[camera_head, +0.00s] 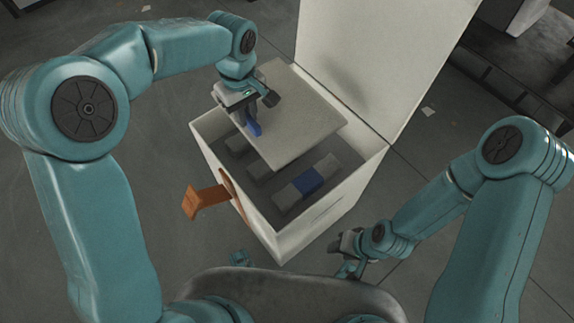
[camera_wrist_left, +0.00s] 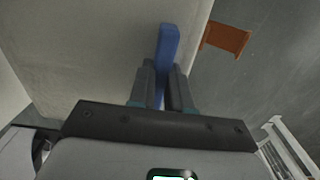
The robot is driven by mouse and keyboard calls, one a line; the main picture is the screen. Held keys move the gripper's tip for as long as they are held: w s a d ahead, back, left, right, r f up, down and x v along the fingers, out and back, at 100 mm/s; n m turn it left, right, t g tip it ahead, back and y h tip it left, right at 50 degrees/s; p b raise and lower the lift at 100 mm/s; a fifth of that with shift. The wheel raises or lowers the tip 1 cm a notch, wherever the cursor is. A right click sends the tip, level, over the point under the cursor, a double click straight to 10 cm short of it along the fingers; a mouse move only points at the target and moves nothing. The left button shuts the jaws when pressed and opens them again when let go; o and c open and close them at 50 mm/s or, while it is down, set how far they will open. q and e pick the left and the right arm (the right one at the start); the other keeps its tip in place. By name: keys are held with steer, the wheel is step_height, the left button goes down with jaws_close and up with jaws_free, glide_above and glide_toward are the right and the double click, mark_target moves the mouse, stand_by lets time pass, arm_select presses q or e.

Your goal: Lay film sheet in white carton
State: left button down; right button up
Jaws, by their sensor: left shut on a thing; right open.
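The white carton (camera_head: 318,218) stands open in the middle of the head view, its tall lid (camera_head: 375,55) raised at the back. The film sheet (camera_head: 302,118) is a flat pale grey panel over the carton's opening, slightly tilted. My left gripper (camera_head: 250,118) is shut on the sheet's blue tab (camera_head: 253,129) at its left edge. In the left wrist view the blue tab (camera_wrist_left: 167,50) stands between the closed fingers, with the sheet (camera_wrist_left: 90,45) behind. My right gripper (camera_head: 345,246) is open and empty, low beside the carton's front right side. The sheet hides the carton's back interior.
Inside the carton lie several grey blocks and a blue one (camera_head: 307,181). An orange-brown latch or handle (camera_head: 205,201) sticks out from the carton's left side. Dark rack-like structures (camera_head: 520,85) stand at the upper right. The grey floor around is mostly clear.

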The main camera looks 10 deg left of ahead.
arm_select(q)
steer(key=shift+f, duration=0.7)
step_height(320, 180, down, 19)
steer(key=b, duration=0.6)
steer(key=shift+f, duration=0.1)
steer(key=shift+d, duration=0.1)
steer(key=shift+f+b, duration=0.5)
steer(key=shift+b, duration=0.2)
steer(key=shift+f, duration=0.1)
steer(key=c, duration=1.1)
jaws_free()
